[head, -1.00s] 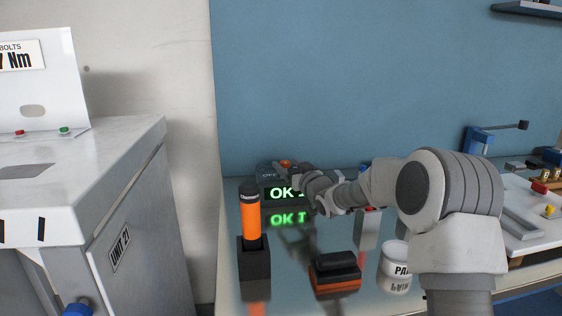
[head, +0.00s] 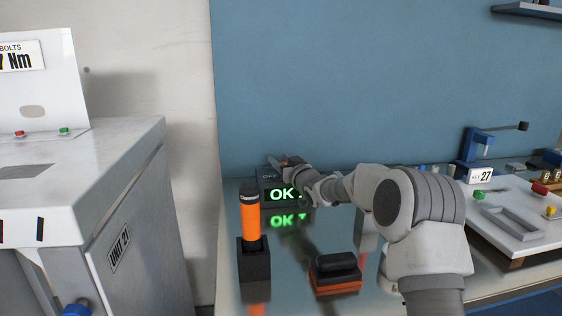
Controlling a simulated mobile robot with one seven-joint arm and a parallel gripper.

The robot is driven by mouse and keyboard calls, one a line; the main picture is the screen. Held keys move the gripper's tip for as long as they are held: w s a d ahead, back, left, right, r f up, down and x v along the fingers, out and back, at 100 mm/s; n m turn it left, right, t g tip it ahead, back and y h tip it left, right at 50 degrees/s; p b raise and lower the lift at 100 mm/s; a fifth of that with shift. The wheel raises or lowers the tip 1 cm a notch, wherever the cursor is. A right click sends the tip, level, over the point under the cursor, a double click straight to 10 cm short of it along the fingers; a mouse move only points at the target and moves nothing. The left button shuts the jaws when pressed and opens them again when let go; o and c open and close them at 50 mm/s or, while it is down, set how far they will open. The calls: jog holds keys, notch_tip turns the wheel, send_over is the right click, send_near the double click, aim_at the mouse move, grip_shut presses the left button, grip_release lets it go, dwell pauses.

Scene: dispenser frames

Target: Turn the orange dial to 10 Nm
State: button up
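A dark box (head: 269,184) with a lit green display reading "OK" (head: 281,195) stands at the back left of the bench. My gripper (head: 281,161) is over the top of this box, at the place of the orange dial. The dial is now almost wholly hidden by my gripper, and its setting cannot be read. The fingers are small and partly covered by my wrist, so I cannot tell whether they are open, shut or touching the dial. An orange-handled tool (head: 250,220) stands upright in a black holder (head: 253,260) in front of the box.
A black and orange block (head: 336,273) lies on the shiny bench (head: 290,240). A blue device with a "27" sign (head: 480,176) and a white tray (head: 520,215) are at right. A grey cabinet (head: 140,230) stands left, with a cut-off "7 Nm" sign (head: 17,58) above.

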grip_shut()
jog(key=shift+r+y+p, duration=0.25)
jog(key=shift+y+p, duration=0.05)
jog(key=shift+p, duration=0.5)
jog(key=shift+r+n+g+y+p, duration=0.15)
jog(key=shift+n+g+y+p, duration=0.3)
jog(key=shift+p, duration=0.7)
jog(key=y+p, duration=0.1)
jog(key=p, duration=0.1)
jog(key=n+g+p, duration=0.1)
jog(key=p, duration=0.1)
jog(key=shift+s+a+n+y, duration=0.1)
jog(key=shift+a+n+y, duration=0.15)
jog(key=shift+y, duration=0.1)
jog(key=shift+g+y+p, duration=0.25)
jog(key=shift+y+p, duration=0.05)
jog(key=shift+p, duration=0.1)
jog(key=shift+s+a+f+n+p, duration=0.1)
jog(key=shift+f+n+p, duration=0.1)
jog(key=shift+n+p, duration=0.2)
jog(key=shift+o, duration=2)
grip_release()
jog(key=shift+f, duration=0.15)
